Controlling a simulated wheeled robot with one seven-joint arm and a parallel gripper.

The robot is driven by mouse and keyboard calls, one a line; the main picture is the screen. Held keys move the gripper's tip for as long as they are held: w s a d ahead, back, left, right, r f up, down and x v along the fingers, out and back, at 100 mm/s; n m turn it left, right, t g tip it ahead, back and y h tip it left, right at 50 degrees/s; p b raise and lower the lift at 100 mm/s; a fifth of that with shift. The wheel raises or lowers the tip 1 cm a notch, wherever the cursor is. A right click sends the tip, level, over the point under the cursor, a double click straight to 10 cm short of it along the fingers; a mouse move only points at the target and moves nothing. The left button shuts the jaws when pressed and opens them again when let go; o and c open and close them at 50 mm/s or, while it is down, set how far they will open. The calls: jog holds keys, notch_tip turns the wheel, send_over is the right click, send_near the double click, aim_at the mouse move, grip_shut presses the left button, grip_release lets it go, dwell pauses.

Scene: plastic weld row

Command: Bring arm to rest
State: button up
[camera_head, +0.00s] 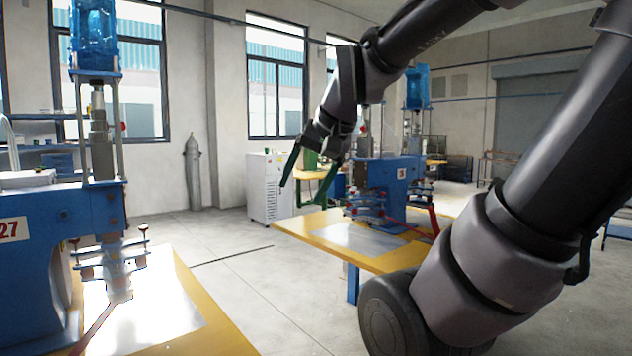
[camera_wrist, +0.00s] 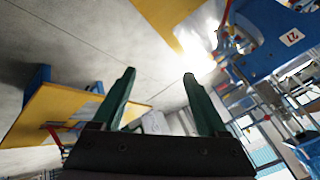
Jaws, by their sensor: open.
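My gripper (camera_head: 303,183) hangs in the air in the middle of the head view, at the end of my raised and bent arm. Its two green fingers are apart, with nothing between them. In the wrist view my gripper (camera_wrist: 160,88) also shows open and empty, with the floor and a bright table edge beyond the fingers. In the head view it appears in front of a white cabinet and above the left end of a yellow table; its exact distance from them is unclear.
A blue welding machine numbered 27 (camera_head: 40,240) stands at the left on a yellow table (camera_head: 200,335). Another blue machine (camera_head: 385,180) stands on the middle yellow table (camera_head: 300,228). A white cabinet (camera_head: 268,190) and grey gas cylinder (camera_head: 193,172) stand behind. Floor (camera_head: 250,280) between the tables is clear.

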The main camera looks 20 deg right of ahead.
jog(key=s, duration=0.1)
jog(key=s+d, duration=0.1)
jog(key=s+n, duration=0.1)
jog(key=shift+d+r, duration=0.15)
jog(key=shift+r, duration=0.15)
